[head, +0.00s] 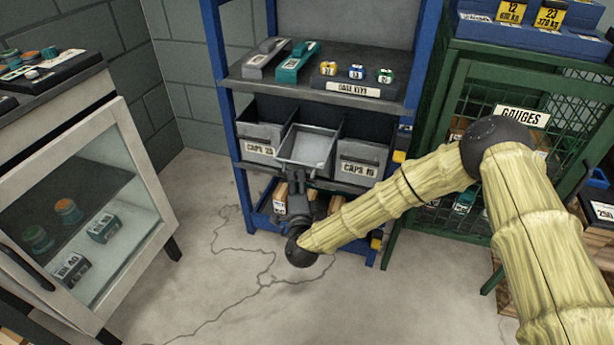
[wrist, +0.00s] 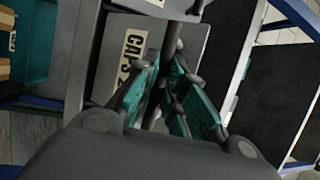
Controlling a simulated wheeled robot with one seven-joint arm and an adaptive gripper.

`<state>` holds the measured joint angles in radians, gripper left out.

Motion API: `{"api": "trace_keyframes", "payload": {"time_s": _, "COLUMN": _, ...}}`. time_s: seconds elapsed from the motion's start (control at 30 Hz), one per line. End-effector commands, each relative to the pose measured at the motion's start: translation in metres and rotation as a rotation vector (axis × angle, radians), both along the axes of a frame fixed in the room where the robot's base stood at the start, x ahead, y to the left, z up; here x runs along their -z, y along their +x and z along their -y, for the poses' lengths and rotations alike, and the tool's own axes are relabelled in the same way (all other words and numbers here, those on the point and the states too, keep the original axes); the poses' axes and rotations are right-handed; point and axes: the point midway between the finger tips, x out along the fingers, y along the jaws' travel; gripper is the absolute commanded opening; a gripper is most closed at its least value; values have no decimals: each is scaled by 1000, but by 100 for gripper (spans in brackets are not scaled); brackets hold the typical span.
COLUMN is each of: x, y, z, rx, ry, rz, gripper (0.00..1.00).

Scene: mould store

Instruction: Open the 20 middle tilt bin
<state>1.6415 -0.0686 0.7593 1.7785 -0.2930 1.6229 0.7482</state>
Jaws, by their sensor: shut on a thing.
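The middle tilt bin (head: 305,148) is a grey bin in the blue rack, between the bins labelled CAPS 25 (head: 262,136) and CAPS 16 (head: 360,158). It is tipped forward out of line with them, and its open top shows. My gripper (head: 298,183) is in front of and below its rim. In the wrist view, my gripper (wrist: 170,74) has its teal-padded fingers shut on a dark bar handle (wrist: 173,42) in front of the bin's grey face (wrist: 191,45). The label (wrist: 136,58) reads CAPS 2, its end hidden by a finger.
A white glass-fronted cabinet (head: 95,215) stands at the left. A green mesh cabinet (head: 480,70) stands at the right. The floor (head: 215,250) between is clear.

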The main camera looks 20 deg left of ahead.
Motion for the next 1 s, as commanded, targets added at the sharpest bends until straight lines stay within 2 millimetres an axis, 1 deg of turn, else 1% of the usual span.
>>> {"api": "trace_keyframes", "payload": {"time_s": 0.1, "x": 6, "y": -4, "z": -5, "rx": -7, "ry": -1, "rz": -3, "gripper": 0}}
{"api": "trace_keyframes", "payload": {"time_s": 0.33, "x": 11, "y": -8, "z": -10, "rx": -14, "ry": -1, "rz": -3, "gripper": 0}}
{"api": "trace_keyframes", "payload": {"time_s": 0.9, "x": 12, "y": -8, "z": -11, "rx": -14, "ry": -1, "rz": -2, "gripper": 0}}
{"api": "trace_keyframes", "payload": {"time_s": 0.93, "x": 12, "y": -8, "z": -11, "rx": -14, "ry": -1, "rz": -2, "gripper": 17}}
{"api": "trace_keyframes", "payload": {"time_s": 1.0, "x": 12, "y": -8, "z": -11, "rx": -14, "ry": -1, "rz": -1, "gripper": 30}}
